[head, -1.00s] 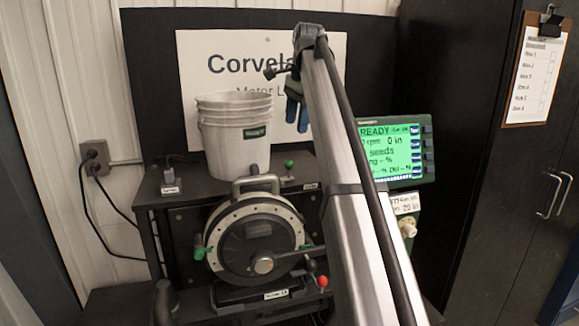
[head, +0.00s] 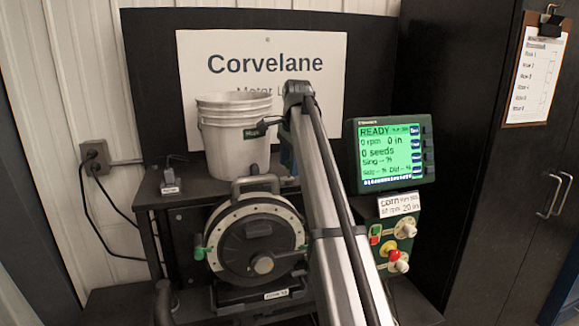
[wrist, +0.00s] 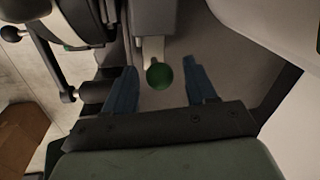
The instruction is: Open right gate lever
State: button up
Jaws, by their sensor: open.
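A lever with a round green knob (wrist: 159,76) shows in the wrist view, on a pale stem that comes from a grey block. My gripper (wrist: 161,78) is open, with one blue finger on each side of the knob. There are gaps on both sides, and I see no contact. In the head view my arm hides the lever, and only a bit of my blue gripper (head: 287,152) shows beside the white bucket. The round seed meter (head: 255,240) stands below the bucket, with a green clip on its left side; its right side is partly covered by my arm.
The white bucket (head: 234,140) stands on the shelf, close to my gripper. A monitor (head: 390,153) reading READY and a control panel (head: 398,235) with knobs are to the right.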

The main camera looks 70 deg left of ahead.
jog(key=shift+a+f, duration=0.1)
jog(key=shift+f, duration=0.55)
grip_shut()
dwell(0.4)
